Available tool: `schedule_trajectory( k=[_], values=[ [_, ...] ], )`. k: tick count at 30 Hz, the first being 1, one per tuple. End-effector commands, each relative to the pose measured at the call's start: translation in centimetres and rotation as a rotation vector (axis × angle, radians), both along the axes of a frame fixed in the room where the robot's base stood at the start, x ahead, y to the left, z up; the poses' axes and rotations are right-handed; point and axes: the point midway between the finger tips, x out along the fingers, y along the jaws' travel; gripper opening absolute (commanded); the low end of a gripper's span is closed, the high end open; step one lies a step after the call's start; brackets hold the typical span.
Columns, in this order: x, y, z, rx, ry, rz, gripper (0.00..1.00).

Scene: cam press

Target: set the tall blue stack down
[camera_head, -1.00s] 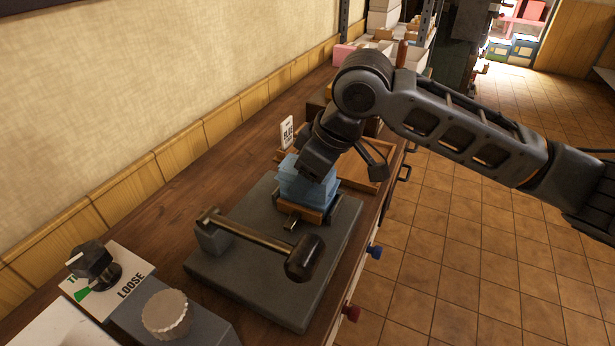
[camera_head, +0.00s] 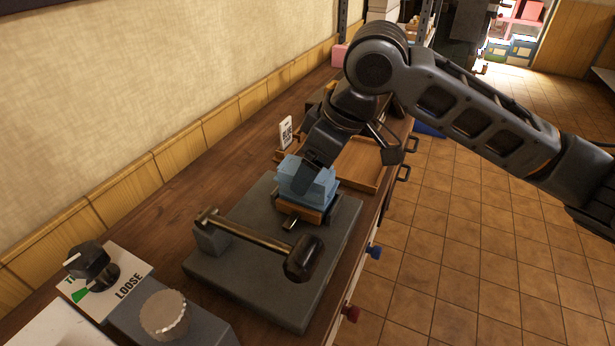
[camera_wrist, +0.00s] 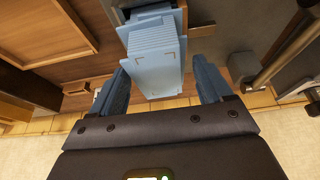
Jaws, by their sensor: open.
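The tall blue stack (camera_head: 302,186) rests on the orange-brown wooden block (camera_head: 312,214) of the press, on the grey base plate (camera_head: 225,266). Its layers look uneven, with part of the stack offset. In the wrist view the blue stack (camera_wrist: 154,62) shows as many thin light-blue layers between and beyond my fingers. My gripper (camera_wrist: 160,70) is open, with a visible gap between each finger and the stack. In the head view my gripper hides part of the stack's top and back.
A dark lever with a thick knob (camera_head: 303,258) lies across the plate in front of the stack. A shallow wooden tray (camera_head: 362,165) is at the right and a small white label card (camera_head: 286,131) stands behind. A dial marked LOOSE (camera_head: 92,266) is at the front left.

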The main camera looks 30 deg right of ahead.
Motion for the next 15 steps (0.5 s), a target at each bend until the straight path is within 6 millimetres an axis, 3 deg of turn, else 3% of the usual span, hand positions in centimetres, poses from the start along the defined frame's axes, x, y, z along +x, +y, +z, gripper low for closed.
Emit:
schedule_trajectory(
  k=[6,15],
  values=[
    [-1.4,-1.0,4.3,-0.001,-0.004,0.002,0.79],
    [-2.5,-1.8,7.5,-0.001,-0.002,0.001,0.79]
  ],
)
